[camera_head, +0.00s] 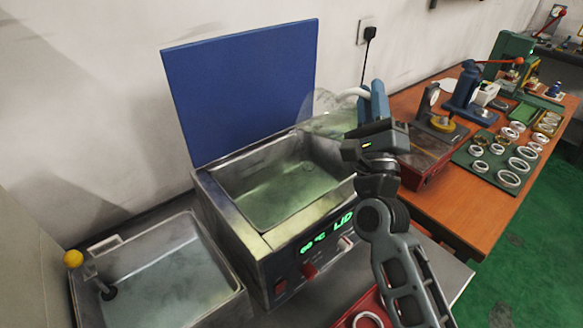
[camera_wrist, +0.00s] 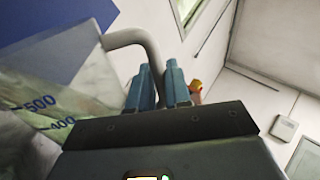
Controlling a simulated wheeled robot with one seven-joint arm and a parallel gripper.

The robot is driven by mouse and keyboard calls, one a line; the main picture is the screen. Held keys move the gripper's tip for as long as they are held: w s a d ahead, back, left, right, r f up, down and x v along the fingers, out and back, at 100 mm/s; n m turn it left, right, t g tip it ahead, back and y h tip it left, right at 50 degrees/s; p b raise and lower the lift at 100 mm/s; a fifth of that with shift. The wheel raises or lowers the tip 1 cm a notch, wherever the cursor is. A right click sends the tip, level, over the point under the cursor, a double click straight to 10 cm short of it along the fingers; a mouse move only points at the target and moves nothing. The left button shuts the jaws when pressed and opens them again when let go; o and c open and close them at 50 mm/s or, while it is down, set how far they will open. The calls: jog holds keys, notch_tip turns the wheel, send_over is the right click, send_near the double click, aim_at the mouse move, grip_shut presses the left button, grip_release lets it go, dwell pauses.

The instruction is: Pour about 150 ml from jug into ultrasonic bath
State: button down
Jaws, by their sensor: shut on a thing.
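The clear jug (camera_head: 328,115) is held tilted to the left above the right rear part of the ultrasonic bath (camera_head: 255,247). My gripper (camera_head: 372,98) is shut on its pale handle. In the wrist view, my gripper (camera_wrist: 160,88) has its blue fingers at the handle, and the jug (camera_wrist: 40,85) shows 500 and 400 marks on its wall. The bath is open, with its blue lid (camera_head: 245,85) raised behind it, and greenish liquid is in its tank. A small ring-like mark shows on the liquid below the jug. I cannot clearly tell a stream or the jug's liquid level.
A second basin (camera_head: 165,280) with a yellow-knobbed part stands at the left front. A red tray (camera_head: 368,305) holds a ring beside my arm. The wooden bench (camera_head: 440,205) at right carries presses, gauges and a green mat (camera_head: 485,168) with several rings.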

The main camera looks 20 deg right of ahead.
jog(key=shift+s+a+n+b, duration=0.15)
jog(key=shift+s+n+b, duration=0.2)
jog(key=shift+s, duration=0.1)
jog(key=shift+s+a+f+t+y+b, duration=0.1)
jog(key=shift+t+y+b, duration=0.2)
jog(key=shift+b, duration=0.2)
jog(key=shift+n, duration=0.25)
jog(key=shift+s+f+n+t+y+b, duration=0.1)
jog(key=shift+f+n+t+y+b, duration=0.25)
jog(key=shift+b, duration=0.6)
jog(key=shift+f+n+t+y+b, duration=0.15)
jog(key=shift+n+y+b, duration=0.35)
jog(key=shift+b, duration=0.4)
jog(key=shift+a+f+n+y+b, duration=0.15)
jog(key=shift+n+y+b, duration=0.35)
jog(key=shift+b, duration=0.8)
